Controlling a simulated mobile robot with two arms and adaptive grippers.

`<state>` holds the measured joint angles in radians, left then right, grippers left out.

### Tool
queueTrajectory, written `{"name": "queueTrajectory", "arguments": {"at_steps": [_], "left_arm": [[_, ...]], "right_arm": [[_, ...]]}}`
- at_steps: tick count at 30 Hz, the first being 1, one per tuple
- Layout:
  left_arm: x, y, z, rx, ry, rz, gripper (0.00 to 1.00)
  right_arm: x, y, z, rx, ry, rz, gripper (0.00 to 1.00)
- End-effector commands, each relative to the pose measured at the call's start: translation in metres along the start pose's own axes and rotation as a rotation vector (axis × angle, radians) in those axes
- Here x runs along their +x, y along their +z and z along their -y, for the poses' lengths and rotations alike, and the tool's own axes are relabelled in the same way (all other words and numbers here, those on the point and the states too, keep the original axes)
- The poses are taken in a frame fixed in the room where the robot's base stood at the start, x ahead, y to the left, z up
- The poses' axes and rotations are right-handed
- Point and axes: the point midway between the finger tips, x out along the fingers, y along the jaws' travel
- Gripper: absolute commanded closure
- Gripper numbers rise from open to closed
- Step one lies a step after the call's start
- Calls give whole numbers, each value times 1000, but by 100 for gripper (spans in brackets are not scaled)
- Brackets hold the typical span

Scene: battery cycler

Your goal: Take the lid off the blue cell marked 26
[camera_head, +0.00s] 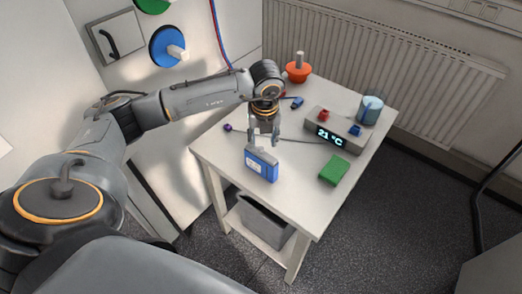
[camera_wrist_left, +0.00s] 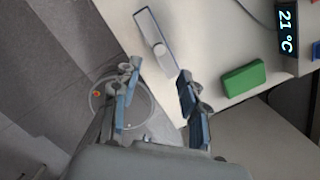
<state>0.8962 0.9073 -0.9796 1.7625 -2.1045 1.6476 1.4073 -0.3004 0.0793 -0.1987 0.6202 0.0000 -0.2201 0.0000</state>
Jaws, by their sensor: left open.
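The blue cell (camera_head: 262,167) stands upright near the front left edge of the white table, with a pale label on its front. Its grey top shows in the left wrist view (camera_wrist_left: 152,35) as a long narrow strip, with a blue side along it. I cannot read the number on it or make out the lid's seam. My left gripper (camera_head: 263,140) is open, points down and is close above and behind the cell in the head view. In the left wrist view its two fingers (camera_wrist_left: 160,98) are apart with nothing between them. My right gripper is not in view.
A grey box with a 21 °C display (camera_head: 333,138) and red and blue terminals stands right of the cell. A green block (camera_head: 334,170) lies before it. A blue cylinder (camera_head: 370,109), an orange-red knobbed piece (camera_head: 298,72) and cable ends lie farther back. A grey bin (camera_head: 265,222) sits below.

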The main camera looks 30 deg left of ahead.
Motion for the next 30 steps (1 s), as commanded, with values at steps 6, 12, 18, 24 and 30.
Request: {"name": "queueTrajectory", "arguments": {"at_steps": [6,12,18,24,30], "left_arm": [[23,10,-4,-2,3,-4,56],[48,11,-4,0,-2,-2,56],[52,11,-4,1,-2,-1,56],[52,11,-4,1,-2,-1,85],[51,11,-4,0,-3,-1,100]], "right_arm": [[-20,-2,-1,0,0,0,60],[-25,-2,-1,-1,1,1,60],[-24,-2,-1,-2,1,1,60],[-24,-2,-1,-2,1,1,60],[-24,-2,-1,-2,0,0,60]]}}
